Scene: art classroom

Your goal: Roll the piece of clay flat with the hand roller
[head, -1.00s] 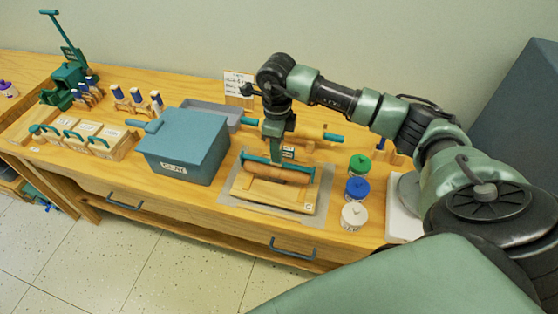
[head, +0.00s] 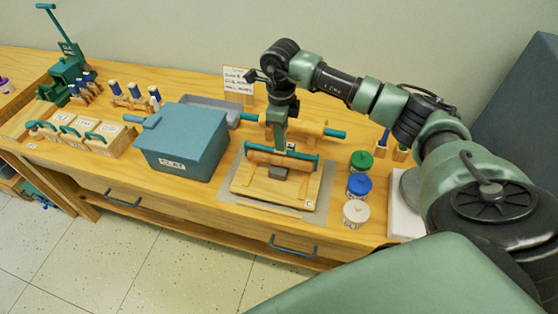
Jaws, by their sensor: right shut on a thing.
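My right gripper (head: 280,138) points down and is shut on the hand roller, which has an orange-brown cylinder (head: 268,159) and a teal frame and handle. The handle's top is hidden in the jaws. The roller lies crosswise over the back part of a wooden board (head: 252,187). A small grey piece of clay (head: 278,173) sits on the board just in front of the roller. I cannot tell whether the roller touches the clay or the board. My left gripper is not in view.
A blue lidded bin (head: 188,143) stands left of the board. Jars with green, blue (head: 359,186) and white lids stand to its right. A grey mat (head: 235,203) is under the board.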

